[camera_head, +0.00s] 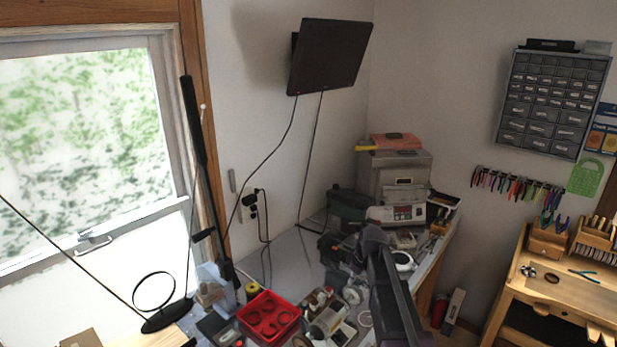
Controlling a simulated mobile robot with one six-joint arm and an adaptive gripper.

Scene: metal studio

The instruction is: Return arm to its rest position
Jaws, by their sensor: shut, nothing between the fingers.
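A dark, long shape rises from the bottom edge right of centre, in front of the workbench, and looks like a link of my arm. Its rounded upper end is near the middle of the picture. I cannot make out my gripper or its fingertips in this view. The arm shape hides part of the bench top and some of the items behind it.
A thin black stand (205,170) rises at left. A monitor (329,57) hangs above. A wooden desk (545,290) stands at right.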

